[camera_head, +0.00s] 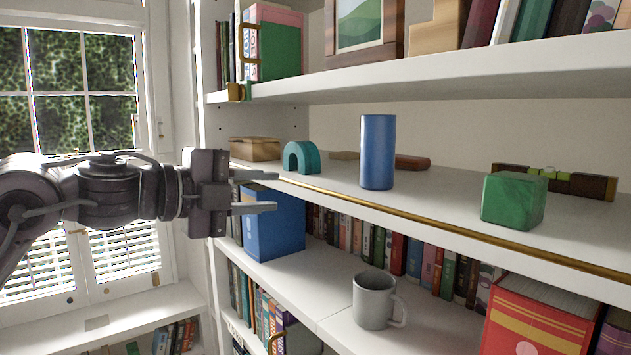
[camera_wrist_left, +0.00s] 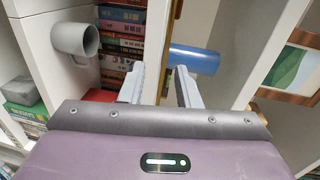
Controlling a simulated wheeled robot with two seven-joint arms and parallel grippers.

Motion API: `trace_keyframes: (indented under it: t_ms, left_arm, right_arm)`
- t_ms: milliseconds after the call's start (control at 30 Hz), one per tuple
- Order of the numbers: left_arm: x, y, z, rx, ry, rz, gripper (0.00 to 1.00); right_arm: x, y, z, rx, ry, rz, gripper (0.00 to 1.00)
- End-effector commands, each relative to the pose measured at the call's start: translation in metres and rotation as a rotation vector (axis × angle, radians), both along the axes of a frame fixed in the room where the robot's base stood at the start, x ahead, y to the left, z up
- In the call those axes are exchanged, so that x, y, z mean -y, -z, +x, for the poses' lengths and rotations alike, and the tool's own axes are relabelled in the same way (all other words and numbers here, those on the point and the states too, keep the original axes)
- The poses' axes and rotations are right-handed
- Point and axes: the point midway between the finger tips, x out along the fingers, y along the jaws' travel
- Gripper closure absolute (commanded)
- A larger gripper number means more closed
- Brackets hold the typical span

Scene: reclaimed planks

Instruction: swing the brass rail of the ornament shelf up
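The brass rail (camera_head: 480,237) lies low along the front edge of the ornament shelf (camera_head: 430,197), running from my gripper toward the lower right. My left gripper (camera_head: 277,191) is open at the rail's left end, its two fingers one above the other. In the left wrist view, the gripper (camera_wrist_left: 160,85) shows its fingers apart, with the shelf edge and a brass-coloured strip between and beyond them. I cannot tell whether a finger touches the rail. My right gripper is not in view.
On the shelf stand a blue cylinder (camera_head: 378,152), a green cube (camera_head: 514,200), a teal arch (camera_head: 301,157) and a wooden box (camera_head: 254,149). A grey mug (camera_head: 375,300) and books stand on the shelf below. Another shelf (camera_head: 450,77) hangs above.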

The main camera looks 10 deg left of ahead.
Motion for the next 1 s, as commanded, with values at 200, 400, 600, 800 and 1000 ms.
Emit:
trace_keyframes:
  t_ms: [200, 400, 600, 800, 1000]
  left_arm:
    - [0.002, -0.013, -0.010, 0.018, -0.001, 0.048, 0.70]
    - [0.021, -0.011, 0.014, 0.016, 0.001, 0.044, 0.70]
    - [0.038, -0.006, 0.036, 0.019, 0.000, 0.043, 0.70]
    - [0.044, -0.002, 0.045, 0.021, -0.002, 0.044, 0.70]
    - [0.044, -0.001, 0.045, 0.021, -0.003, 0.045, 0.70]
  right_arm:
    - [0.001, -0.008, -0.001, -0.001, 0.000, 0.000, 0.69]
    - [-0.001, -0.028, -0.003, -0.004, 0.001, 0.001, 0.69]
    - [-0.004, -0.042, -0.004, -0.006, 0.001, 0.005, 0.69]
    - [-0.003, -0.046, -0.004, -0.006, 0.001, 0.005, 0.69]
    - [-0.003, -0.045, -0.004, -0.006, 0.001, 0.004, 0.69]
